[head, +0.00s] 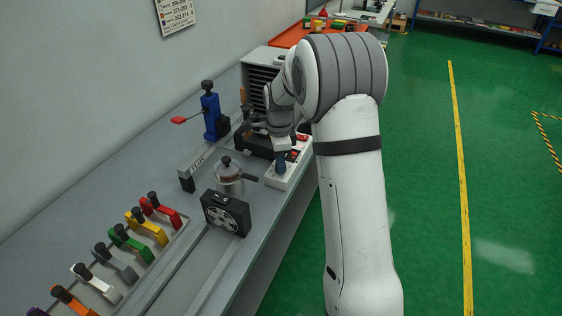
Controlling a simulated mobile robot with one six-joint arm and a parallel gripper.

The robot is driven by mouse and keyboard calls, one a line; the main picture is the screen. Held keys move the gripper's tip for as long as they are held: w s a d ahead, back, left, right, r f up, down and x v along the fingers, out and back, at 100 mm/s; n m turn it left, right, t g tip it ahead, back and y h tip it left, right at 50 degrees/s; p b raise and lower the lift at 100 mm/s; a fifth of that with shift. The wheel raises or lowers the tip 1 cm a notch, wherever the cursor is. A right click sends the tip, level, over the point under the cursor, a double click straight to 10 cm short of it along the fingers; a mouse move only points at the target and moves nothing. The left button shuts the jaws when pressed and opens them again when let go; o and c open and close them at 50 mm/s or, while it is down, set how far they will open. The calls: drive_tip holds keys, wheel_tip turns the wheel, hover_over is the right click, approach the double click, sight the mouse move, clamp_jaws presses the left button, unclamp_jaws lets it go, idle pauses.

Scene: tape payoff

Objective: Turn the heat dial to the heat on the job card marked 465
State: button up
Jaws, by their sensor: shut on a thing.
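My gripper (256,127) is small and partly hidden by my own wrist, low over the bench by a black unit (243,144) and a white box with red parts (284,181). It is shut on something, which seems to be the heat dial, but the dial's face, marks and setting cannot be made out. A blue-grey upright piece (282,162) shows just below my wrist, over the white box. A card (178,14) with printed lines of numbers hangs on the wall at the top left, cut off by the frame. I cannot find the number 465 on it.
A blue post with a red lever (210,114), a metal pot (229,175) and a black box with a round white pattern (225,213) stand on the grey bench. Several coloured handles (128,243) line the front left. A slotted cabinet (262,78) stands behind my wrist. Green floor lies right.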

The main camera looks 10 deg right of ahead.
drive_tip(key=shift+d+m, duration=0.15)
drive_tip(key=shift+m, duration=0.25)
drive_tip(key=o, duration=0.8)
drive_tip(key=shift+s, duration=0.1)
drive_tip(key=shift+o, duration=0.9)
drive_tip(key=shift+r, duration=0.1)
drive_tip(key=r, duration=0.7)
drive_tip(key=shift+w+r, duration=0.25)
drive_tip(key=shift+r, duration=0.05)
